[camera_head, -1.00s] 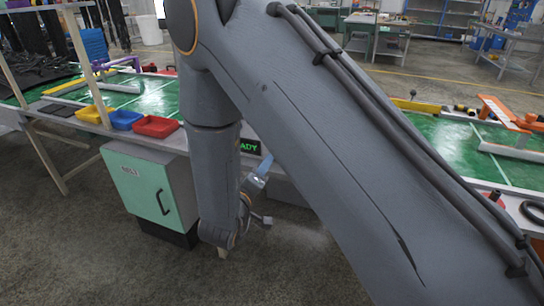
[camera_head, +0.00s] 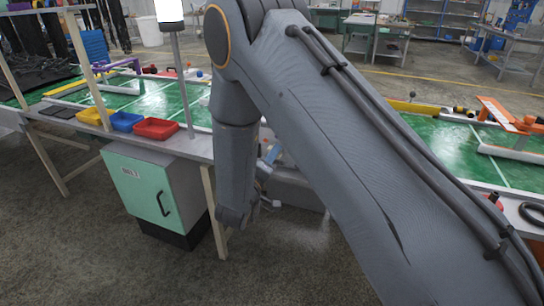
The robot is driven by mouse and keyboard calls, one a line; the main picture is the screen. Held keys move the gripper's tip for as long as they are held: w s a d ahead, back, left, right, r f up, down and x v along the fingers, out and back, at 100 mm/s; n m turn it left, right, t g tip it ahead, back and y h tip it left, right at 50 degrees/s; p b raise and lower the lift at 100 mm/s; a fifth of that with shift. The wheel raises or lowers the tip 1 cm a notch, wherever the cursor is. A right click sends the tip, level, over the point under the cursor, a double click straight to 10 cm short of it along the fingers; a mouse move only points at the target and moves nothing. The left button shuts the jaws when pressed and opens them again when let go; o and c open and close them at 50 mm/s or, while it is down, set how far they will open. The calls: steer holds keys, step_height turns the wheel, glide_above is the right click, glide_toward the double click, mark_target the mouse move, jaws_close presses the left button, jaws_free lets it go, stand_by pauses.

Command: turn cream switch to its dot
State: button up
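I cannot make out the cream switch or its dot in this view; my arm covers the middle of the bench front. My gripper (camera_head: 268,180) is mostly hidden behind my forearm and wrist, low in front of the bench. Only small blue and grey parts show at its side, too small to tell whether the fingers are open or shut. I see nothing held.
A cabinet with a pale green door (camera_head: 141,189) and black handle stands under the bench at left. Yellow, blue and red bins (camera_head: 156,129) sit above it. Open grey floor (camera_head: 110,265) lies in front.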

jaws_close()
steer(key=shift+m, duration=0.3)
steer(key=m+b, duration=0.3)
steer(key=m, duration=2)
steer(key=shift+d+b, duration=0.1)
steer(key=shift+b, duration=0.2)
steer(key=shift+m, duration=0.3)
jaws_free()
